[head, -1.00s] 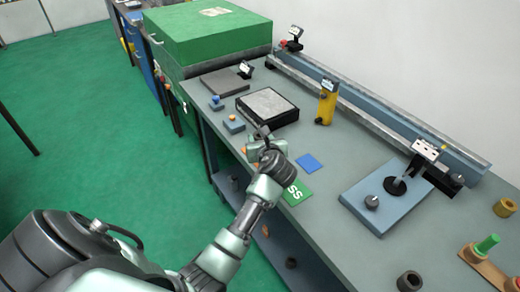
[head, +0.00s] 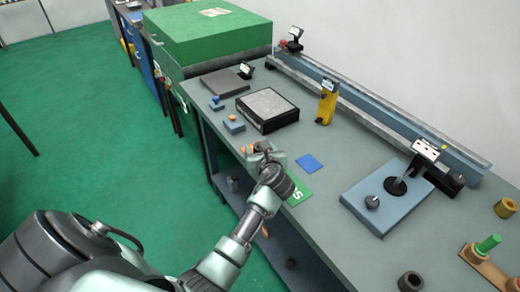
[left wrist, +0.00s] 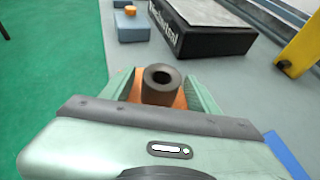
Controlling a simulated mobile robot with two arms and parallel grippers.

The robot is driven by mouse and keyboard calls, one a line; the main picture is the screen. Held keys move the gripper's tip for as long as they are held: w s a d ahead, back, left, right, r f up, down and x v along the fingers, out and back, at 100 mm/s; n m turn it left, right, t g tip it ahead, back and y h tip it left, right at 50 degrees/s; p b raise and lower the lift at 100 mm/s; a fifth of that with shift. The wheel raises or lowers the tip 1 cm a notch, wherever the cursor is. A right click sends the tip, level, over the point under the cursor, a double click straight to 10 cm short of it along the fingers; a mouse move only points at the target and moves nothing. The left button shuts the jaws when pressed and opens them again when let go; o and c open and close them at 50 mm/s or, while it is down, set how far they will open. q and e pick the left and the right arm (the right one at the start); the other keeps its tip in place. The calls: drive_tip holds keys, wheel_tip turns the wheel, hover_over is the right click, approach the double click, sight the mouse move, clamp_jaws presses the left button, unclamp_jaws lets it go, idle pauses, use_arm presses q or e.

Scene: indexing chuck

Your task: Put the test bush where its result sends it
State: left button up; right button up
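The test bush (left wrist: 160,84) is a dark grey ring-shaped part. In the left wrist view it stands upright over an orange patch (left wrist: 135,92), with its bore facing up. My left gripper (left wrist: 162,90) has its pale green fingers on both sides of it, with orange showing in the gaps, so it looks open around the bush. My right gripper is out of view.
A black box with a grey top (head: 267,108) and a small blue block with an orange knob (head: 233,123) stand beyond the gripper. A yellow post (head: 326,103) is behind. A blue fixture plate (head: 372,206) and dark ring (head: 410,282) are to the right.

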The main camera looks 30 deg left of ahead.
use_arm(q)
drive_tip(key=shift+s+d+r, duration=0.1)
drive_tip(key=shift+d+r, duration=0.05)
drive_tip(key=shift+r, duration=0.05)
drive_tip(key=v, duration=1.1)
drive_tip(key=shift+s+d+r, duration=0.2)
